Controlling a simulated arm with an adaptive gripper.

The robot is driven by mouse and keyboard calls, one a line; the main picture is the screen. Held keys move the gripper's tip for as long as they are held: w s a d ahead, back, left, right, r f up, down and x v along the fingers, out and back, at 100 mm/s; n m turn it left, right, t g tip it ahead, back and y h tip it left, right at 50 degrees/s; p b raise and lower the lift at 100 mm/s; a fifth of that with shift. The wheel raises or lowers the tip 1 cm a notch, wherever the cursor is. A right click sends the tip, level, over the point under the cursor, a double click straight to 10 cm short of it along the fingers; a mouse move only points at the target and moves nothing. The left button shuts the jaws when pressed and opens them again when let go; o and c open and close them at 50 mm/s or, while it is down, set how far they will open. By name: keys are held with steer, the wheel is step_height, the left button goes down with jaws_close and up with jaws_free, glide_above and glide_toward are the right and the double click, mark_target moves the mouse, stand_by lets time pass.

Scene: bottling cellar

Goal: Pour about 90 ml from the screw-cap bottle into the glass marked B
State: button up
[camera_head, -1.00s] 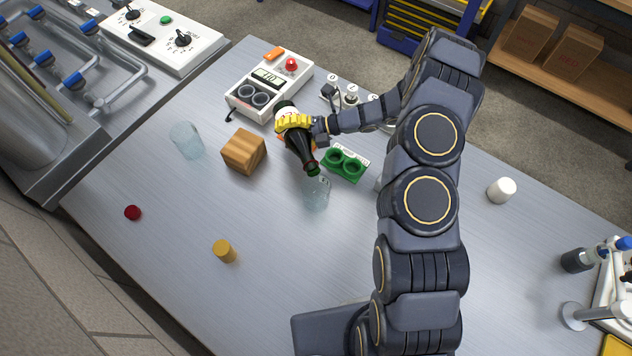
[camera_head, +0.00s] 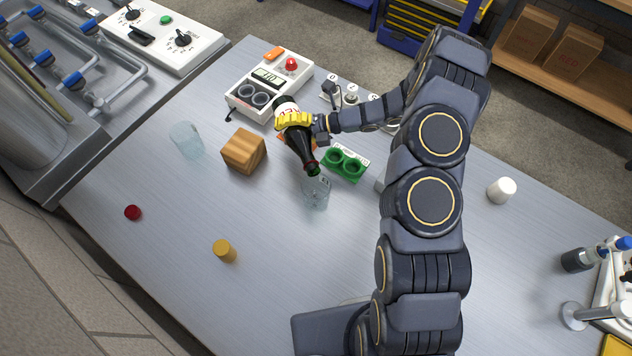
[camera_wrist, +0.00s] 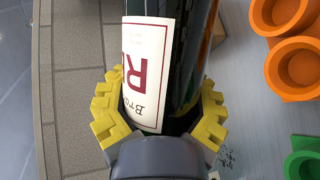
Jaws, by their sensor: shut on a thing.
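My gripper (camera_head: 293,121), with yellow fingers, is shut around a dark green bottle (camera_head: 302,148) with a white label. The bottle is tilted with its neck pointing down toward a clear glass (camera_head: 317,190). Its mouth is at or just above the glass's rim. The glass stands upright on the table; its marking is too small to read, and I cannot make out liquid in it. In the wrist view the gripper (camera_wrist: 160,125) grips the bottle (camera_wrist: 190,45) around its label, and the mouth is out of sight. A red cap (camera_head: 132,212) lies on the table at the left.
Another clear glass (camera_head: 186,140) and a wooden block (camera_head: 244,151) stand to the left. A green two-hole holder (camera_head: 344,163) is close right of the bottle neck. A white device (camera_head: 245,104) is behind; a yellow-brown cylinder (camera_head: 224,251) is in front. A white cylinder (camera_head: 501,190) stands right.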

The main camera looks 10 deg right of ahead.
steer(key=shift+r, duration=0.3)
steer(key=shift+w+r+n, duration=0.15)
steer(key=shift+w+n, duration=0.15)
steer(key=shift+w, duration=0.35)
stand_by(0.6)
steer(key=shift+r+n+t+y, duration=0.3)
steer(key=shift+r+n, duration=0.1)
steer(key=shift+r, duration=0.1)
stand_by(1.6)
step_height(320, 180, down, 3)
steer(key=shift+a+m+g+h, duration=0.15)
steer(key=shift+m+g+h, duration=0.35)
steer(key=shift+m, duration=0.4)
steer(key=shift+w+m+g, duration=0.2)
steer(key=shift+m+g, duration=0.2)
steer(key=shift+m, duration=0.4)
steer(key=shift+s+r+m+h, duration=0.15)
steer(key=shift+s+m+h, duration=0.05)
steer(key=shift+m+h, duration=0.1)
stand_by(0.4)
